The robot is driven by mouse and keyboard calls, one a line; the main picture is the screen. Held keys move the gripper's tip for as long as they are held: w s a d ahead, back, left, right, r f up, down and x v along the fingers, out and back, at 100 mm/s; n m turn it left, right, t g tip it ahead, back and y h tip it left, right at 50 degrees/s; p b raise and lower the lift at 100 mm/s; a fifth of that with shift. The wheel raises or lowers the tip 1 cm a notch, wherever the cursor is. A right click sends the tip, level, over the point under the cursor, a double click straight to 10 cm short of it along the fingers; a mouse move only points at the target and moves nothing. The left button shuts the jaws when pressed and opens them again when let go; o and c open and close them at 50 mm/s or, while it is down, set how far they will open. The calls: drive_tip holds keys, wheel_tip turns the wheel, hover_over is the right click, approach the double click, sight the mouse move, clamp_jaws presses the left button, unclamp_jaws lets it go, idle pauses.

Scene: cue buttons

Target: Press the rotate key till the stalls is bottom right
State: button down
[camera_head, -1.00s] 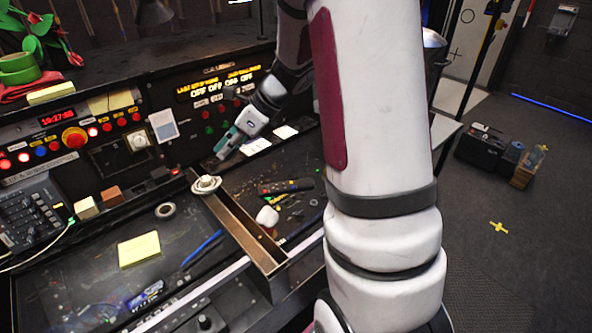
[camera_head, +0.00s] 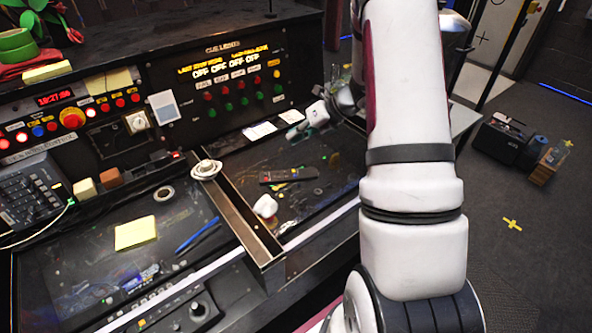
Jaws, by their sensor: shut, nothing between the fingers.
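My gripper (camera_head: 293,130) is shut and empty, to the right of the cue lights panel (camera_head: 212,92), above the desk's right section. Its fingers point down and left, close to white papers (camera_head: 260,130) on the desk; I cannot tell whether they touch anything. The panel has rows of red and green buttons and an amber display (camera_head: 231,66) reading OFF in several places. I cannot make out a key labelled rotate or a picture labelled stalls. My arm covers the area right of the panel.
A raised metal divider (camera_head: 235,213) splits the desk, with a white round object (camera_head: 206,169) on its far end. A black remote (camera_head: 289,175), a yellow note pad (camera_head: 135,233) and a blue pen (camera_head: 198,234) lie on the desk. A keypad unit (camera_head: 32,190) stands left.

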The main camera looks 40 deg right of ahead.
drive_tip(key=shift+f, duration=0.15)
drive_tip(key=b, duration=0.3)
hover_over(295, 170)
drive_tip(key=f, duration=0.7)
drive_tip(key=shift+w+d, duration=0.15)
drive_tip(key=shift+w, duration=0.1)
drive_tip(key=shift+f+b, duration=0.65)
drive_tip(key=shift+f, duration=0.15)
drive_tip(key=shift+f+b, duration=0.35)
drive_tip(key=shift+f, duration=0.05)
drive_tip(key=shift+s+f, duration=0.1)
drive_tip(key=shift+f, duration=0.15)
idle(0.7)
drive_tip(key=shift+r, duration=0.7)
